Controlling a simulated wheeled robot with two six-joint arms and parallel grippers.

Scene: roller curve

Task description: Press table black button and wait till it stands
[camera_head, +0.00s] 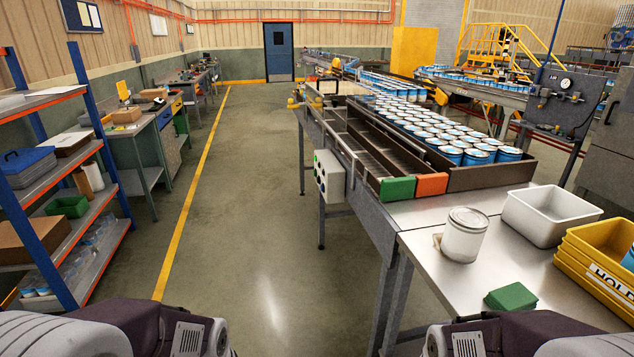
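A grey control box (330,177) is mounted on the left side of the roller table (372,217), near its front end. Its left face carries a green button and several dark buttons (320,178). They are too small to tell apart well. The roller table has a narrow empty lane (359,150) on its left and rows of blue cans with white lids (440,137) on its right. Parts of my two arms show at the bottom left and bottom right. Both grippers are out of view, and nothing of mine touches the box.
A steel table (505,262) at the right holds a white can (464,234), a green block (511,297), a white bin (549,213) and stacked yellow bins (597,265). Shelves (52,228) stand at the left. The floor (245,200) between is clear.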

